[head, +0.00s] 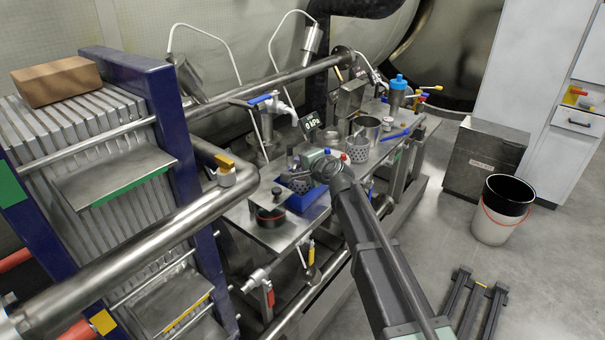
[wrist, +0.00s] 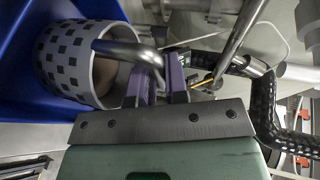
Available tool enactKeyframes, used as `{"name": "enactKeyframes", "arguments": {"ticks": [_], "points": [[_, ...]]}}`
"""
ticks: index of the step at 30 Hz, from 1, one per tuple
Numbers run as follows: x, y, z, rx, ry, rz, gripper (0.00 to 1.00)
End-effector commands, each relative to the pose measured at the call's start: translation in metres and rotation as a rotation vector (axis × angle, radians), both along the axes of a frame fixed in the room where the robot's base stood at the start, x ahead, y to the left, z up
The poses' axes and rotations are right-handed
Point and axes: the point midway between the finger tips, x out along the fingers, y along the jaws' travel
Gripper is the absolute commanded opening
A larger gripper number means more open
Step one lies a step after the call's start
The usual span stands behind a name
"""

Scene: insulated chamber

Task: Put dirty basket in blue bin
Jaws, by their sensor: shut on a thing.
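The dirty basket, a grey perforated cup (wrist: 68,62) with a curved metal handle, fills the left of the wrist view; something brownish shows inside it. My gripper (wrist: 161,72) is shut on the handle. The blue bin (wrist: 22,112) shows around and behind the basket. In the head view the blue bin (head: 312,208) stands on the steel bench, with the dirty basket (head: 296,183) at its opening, partly hidden by my gripper (head: 322,172). I cannot tell whether the basket touches the bin floor.
A second perforated basket (head: 357,149) stands farther back on the bench, near a steel pot (head: 367,127). A dark round container (head: 269,216) is left of the bin. A thick pipe (head: 150,245) runs at the left.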

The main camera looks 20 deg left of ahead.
Motion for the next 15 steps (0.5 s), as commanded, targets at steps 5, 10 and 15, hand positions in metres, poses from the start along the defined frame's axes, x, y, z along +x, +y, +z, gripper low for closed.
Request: {"name": "enactKeyframes", "arguments": {"ticks": [5,10,15], "points": [[0.0000,-0.0001,0.0025,0.000,0.000,0.000,0.00],[0.0000,-0.0001,-0.0016,-0.001,0.001,0.000,0.17],[0.0000,-0.0002,-0.0008,-0.001,0.000,0.000,0.40]]}}
